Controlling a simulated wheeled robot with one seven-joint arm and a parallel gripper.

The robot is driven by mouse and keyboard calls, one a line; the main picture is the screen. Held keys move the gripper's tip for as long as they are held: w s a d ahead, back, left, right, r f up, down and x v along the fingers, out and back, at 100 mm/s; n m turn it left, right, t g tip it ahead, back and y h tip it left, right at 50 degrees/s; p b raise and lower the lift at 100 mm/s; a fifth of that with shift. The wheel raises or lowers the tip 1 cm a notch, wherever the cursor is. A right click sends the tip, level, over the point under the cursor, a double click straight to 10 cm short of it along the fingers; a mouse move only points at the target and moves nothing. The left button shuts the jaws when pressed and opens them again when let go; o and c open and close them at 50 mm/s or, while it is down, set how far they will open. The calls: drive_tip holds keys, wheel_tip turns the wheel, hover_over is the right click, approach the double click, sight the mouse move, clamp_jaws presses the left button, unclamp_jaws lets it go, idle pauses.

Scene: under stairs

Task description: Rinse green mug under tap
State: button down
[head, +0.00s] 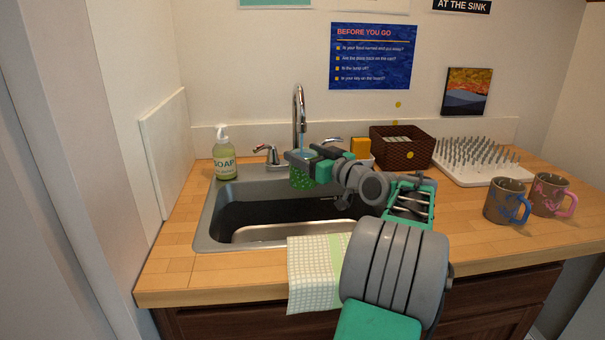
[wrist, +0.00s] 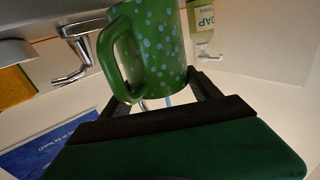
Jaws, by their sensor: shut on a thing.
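The green mug (head: 301,180) with pale dots is over the sink basin (head: 290,211), below the spout of the chrome tap (head: 299,105). My gripper (head: 304,159) is shut on the mug near its upper part and hides some of it. A thin blue stream of water (head: 301,143) runs from the spout down toward the mug; where it lands is hidden. In the wrist view the mug (wrist: 158,48) is between my fingers, with its handle to the left and free. The mug's inside does not show.
A soap bottle (head: 224,155) stands left of the tap. A brown basket (head: 401,146), a yellow sponge (head: 360,148) and a white drying rack (head: 483,158) are at the back right. Two grey mugs (head: 505,202) (head: 549,195) stand right. A towel (head: 315,271) hangs over the front edge.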

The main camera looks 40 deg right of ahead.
drive_tip(key=shift+w+a+r, duration=0.1)
drive_tip(key=shift+a+r, duration=0.05)
drive_tip(key=shift+s+a+b, duration=0.3)
drive_tip(key=shift+s+b, duration=0.2)
drive_tip(key=s+a+b, duration=0.4)
drive_tip(key=s, duration=0.1)
drive_tip(key=shift+s+a, duration=0.15)
drive_tip(key=shift+s, duration=0.05)
idle(0.3)
idle(1.2)
drive_tip(key=s+a+r, duration=0.3)
drive_tip(key=s+r, duration=0.1)
idle(0.6)
